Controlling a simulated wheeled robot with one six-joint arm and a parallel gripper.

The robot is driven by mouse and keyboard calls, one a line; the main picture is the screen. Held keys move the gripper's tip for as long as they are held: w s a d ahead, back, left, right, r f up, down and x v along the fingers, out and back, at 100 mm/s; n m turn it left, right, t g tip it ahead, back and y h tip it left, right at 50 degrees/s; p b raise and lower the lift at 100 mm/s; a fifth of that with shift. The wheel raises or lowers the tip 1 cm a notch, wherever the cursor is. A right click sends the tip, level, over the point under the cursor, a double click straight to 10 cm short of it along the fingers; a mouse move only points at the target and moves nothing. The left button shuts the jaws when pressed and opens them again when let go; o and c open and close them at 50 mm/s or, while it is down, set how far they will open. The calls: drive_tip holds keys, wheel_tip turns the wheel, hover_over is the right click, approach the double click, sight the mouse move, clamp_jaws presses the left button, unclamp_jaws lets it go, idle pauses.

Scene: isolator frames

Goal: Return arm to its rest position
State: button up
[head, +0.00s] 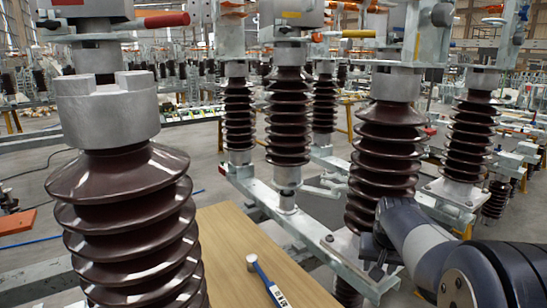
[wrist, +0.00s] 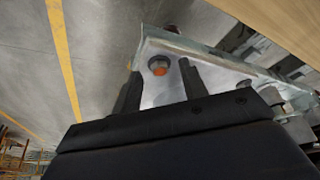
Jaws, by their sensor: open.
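My arm (head: 425,248) reaches in from the lower right of the head view, with grey and black links. My gripper (wrist: 160,68) shows in the wrist view with its two dark fingers apart and nothing held between them. A bolt with an orange centre (wrist: 159,66) on a metal beam (wrist: 205,50) appears beyond the fingers; whether they touch it I cannot tell. In the head view the gripper is small, dark and partly hidden beside the steel beam (head: 345,255) and a brown insulator (head: 385,165).
A large brown ribbed insulator (head: 125,215) stands close at the left. More insulators (head: 288,115) stand on steel beams behind.

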drive_tip(key=shift+d+f+n+y+b, duration=0.1)
drive_tip(key=shift+n+y+b, duration=0.3)
drive_tip(key=shift+n, duration=0.55)
drive_tip(key=shift+d+r+n+y+b, duration=0.1)
drive_tip(key=shift+n+y+b, duration=0.15)
drive_tip(key=shift+n+b, duration=0.5)
drive_tip(key=shift+d+f+n+y+b, duration=0.1)
drive_tip(key=shift+n+y+b, duration=0.2)
drive_tip(key=shift+n, duration=0.8)
drive_tip(key=shift+w+d+n+g+y+b, duration=0.15)
drive_tip(key=shift+n+y+b, duration=0.4)
drive_tip(key=shift+n, duration=0.8)
drive_tip(key=shift+s+d+n+g+y+b, duration=0.15)
drive_tip(key=shift+n+y+b, duration=0.3)
drive_tip(key=shift+n, duration=0.9)
drive_tip(key=shift+w+a, duration=0.1)
